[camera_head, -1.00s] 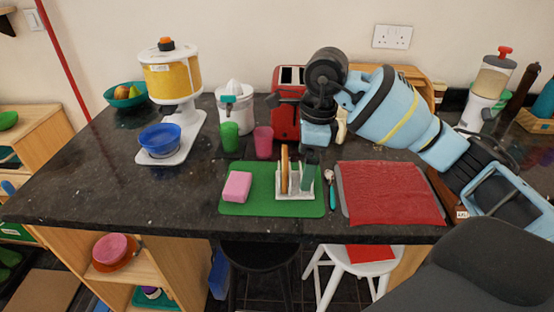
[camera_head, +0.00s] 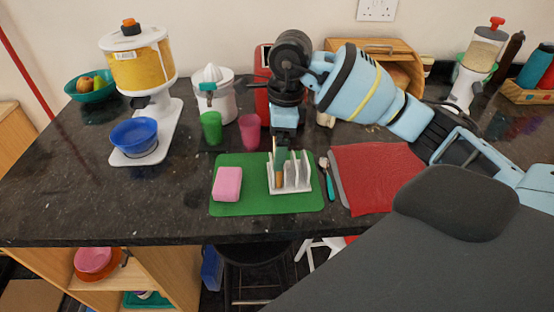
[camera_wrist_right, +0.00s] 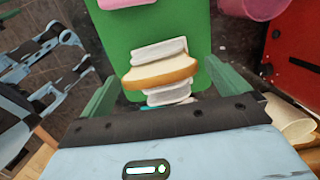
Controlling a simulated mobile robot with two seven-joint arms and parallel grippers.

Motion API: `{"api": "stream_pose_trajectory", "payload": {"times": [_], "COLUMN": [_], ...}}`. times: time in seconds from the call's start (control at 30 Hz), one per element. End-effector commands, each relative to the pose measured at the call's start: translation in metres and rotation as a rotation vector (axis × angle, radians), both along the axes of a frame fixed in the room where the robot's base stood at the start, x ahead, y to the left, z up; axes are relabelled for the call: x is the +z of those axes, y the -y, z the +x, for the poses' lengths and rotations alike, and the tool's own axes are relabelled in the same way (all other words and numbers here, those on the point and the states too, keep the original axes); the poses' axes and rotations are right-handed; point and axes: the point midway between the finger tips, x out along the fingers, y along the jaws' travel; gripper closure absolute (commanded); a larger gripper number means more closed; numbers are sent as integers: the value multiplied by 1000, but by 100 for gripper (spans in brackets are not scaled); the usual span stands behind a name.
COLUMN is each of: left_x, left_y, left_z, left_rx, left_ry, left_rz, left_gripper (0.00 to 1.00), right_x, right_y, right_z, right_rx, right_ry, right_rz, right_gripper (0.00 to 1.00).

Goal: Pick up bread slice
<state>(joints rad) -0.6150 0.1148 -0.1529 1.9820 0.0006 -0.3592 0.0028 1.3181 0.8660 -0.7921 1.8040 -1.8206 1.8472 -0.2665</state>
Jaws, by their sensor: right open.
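The bread slice (camera_head: 280,180) stands upright in a white toast rack (camera_head: 303,186) on a green mat (camera_head: 240,206). In the head view my right gripper partly covers the slice's top. In the right wrist view the tan-crusted slice (camera_wrist_right: 160,73) lies between the two green fingers of my right gripper (camera_wrist_right: 165,80), with white rack dividers on both sides of it. The right gripper (camera_head: 282,152) is open, pointing down just above the rack, and does not hold the slice. My left gripper is not in view.
A pink block (camera_head: 227,184) lies on the mat left of the rack. A green cup (camera_head: 211,127) and a pink cup (camera_head: 250,131) stand behind. A red toaster (camera_head: 262,95) is close behind my right gripper. Cutlery (camera_head: 327,178) and a red cloth (camera_head: 375,175) lie to the right.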

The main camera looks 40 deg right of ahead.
Motion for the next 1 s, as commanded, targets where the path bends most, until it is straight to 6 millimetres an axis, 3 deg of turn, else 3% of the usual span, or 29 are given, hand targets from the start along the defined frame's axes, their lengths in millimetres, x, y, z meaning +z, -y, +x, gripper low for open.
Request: {"api": "stream_pose_trajectory", "payload": {"times": [0.17,0.5,0.8,1.0], "left_x": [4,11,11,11], "left_y": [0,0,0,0], "left_z": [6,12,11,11], "left_rx": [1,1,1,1], "left_ry": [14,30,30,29], "left_rz": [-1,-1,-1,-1], "left_gripper": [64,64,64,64], "right_x": [-6,-47,-52,-52], "right_y": [0,-3,-3,-3], "right_z": [-1,-2,-2,-1], "right_rx": [0,0,0,0], "right_ry": [-1,0,1,1], "right_rz": [0,0,-1,-1], "right_gripper": [0,0,0,26]}}
